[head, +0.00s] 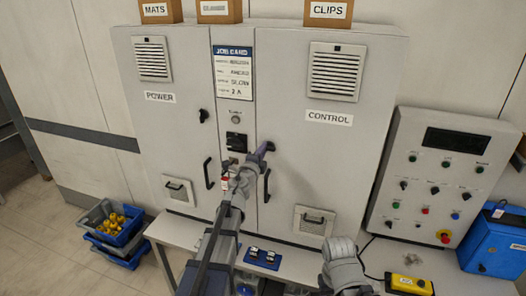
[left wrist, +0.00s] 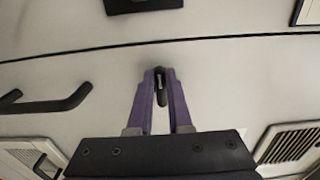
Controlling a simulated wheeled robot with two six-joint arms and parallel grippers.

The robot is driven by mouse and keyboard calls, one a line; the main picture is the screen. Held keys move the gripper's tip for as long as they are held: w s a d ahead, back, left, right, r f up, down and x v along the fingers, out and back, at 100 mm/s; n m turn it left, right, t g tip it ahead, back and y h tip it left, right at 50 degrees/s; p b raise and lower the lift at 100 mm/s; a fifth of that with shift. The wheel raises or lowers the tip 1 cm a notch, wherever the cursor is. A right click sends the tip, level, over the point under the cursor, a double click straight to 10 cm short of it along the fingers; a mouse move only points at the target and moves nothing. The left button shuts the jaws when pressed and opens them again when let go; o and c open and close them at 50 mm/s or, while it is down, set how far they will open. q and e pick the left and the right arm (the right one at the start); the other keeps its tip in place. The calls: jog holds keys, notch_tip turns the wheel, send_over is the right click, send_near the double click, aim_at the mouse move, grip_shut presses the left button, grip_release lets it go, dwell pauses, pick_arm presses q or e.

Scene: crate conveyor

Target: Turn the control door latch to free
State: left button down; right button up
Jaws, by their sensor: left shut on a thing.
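The grey control door (head: 305,165) is closed, with a CONTROL label and a vent.
The power door (head: 170,130) at left has its own black latch (head: 203,116). A control panel (head: 437,175) and a blue case (head: 495,240) stand at right. A yellow device (head: 408,285) lies on the bench. Labelled boxes sit on top of the cabinet. Stacked crates (head: 112,240) are on the floor.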

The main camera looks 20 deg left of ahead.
pick_arm(q)
jog(key=c, duration=0.8)
grip_release()
jog(key=shift+c, duration=0.2)
jog(key=shift+s, duration=0.15)
jog(key=s, duration=0.7)
jog(key=shift+s+a, duration=0.15)
jog(key=shift+s, duration=0.15)
jog(key=shift+f, duration=0.1)
